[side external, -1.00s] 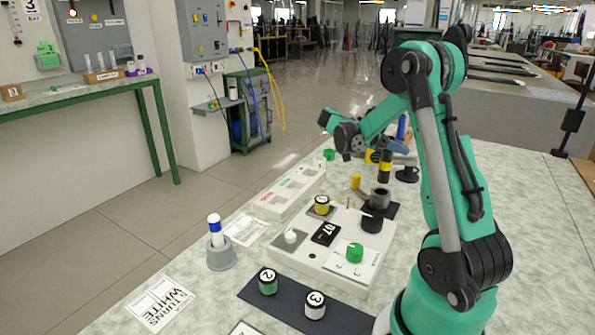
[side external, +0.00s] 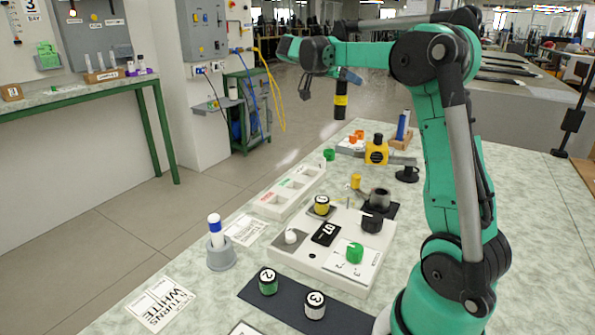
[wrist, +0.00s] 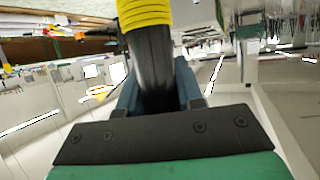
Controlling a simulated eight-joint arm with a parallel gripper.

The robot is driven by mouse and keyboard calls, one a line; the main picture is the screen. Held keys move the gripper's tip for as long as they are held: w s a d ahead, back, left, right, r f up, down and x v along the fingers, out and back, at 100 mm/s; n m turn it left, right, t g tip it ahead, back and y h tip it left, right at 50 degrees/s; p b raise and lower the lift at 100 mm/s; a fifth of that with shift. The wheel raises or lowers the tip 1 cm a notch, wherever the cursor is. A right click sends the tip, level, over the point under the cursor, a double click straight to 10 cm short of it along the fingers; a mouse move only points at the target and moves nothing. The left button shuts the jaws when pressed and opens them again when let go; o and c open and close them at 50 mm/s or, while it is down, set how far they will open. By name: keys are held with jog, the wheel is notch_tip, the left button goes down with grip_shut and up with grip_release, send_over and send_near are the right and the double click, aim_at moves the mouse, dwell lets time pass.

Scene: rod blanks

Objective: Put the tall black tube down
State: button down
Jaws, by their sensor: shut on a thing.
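The tall black tube (side external: 340,112) has a yellow band and hangs upright in the air, high above the far end of the table. My gripper (side external: 345,78) is shut on its upper part. In the wrist view the black tube (wrist: 152,62) sits between the two blue-grey fingers of my gripper (wrist: 158,88), with its yellow band (wrist: 145,14) beyond them. The tube's far end lies outside the wrist view.
Below stand a yellow block with a black top (side external: 376,152), a blue tube on a wooden base (side external: 402,127) and a black holder (side external: 407,174). Nearer are a grey cup (side external: 380,198), a white panel with knobs (side external: 318,262) and a white tray (side external: 287,194). Bare tabletop lies at right.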

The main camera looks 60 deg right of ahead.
jog(key=w+a+n+t+h, duration=0.1)
jog(key=w+a+n+t, duration=0.35)
jog(key=w, duration=0.55)
jog(key=shift+t, duration=0.35)
jog(key=shift+d+f, duration=0.15)
jog(key=shift+f, duration=3.3)
jog(key=shift+d+f, duration=0.15)
jog(key=shift+f, duration=3.25)
jog(key=shift+d+f, duration=0.15)
jog(key=shift+f, duration=3.3)
jog(key=shift+f, duration=0.1)
jog(key=c, duration=0.6)
grip_release()
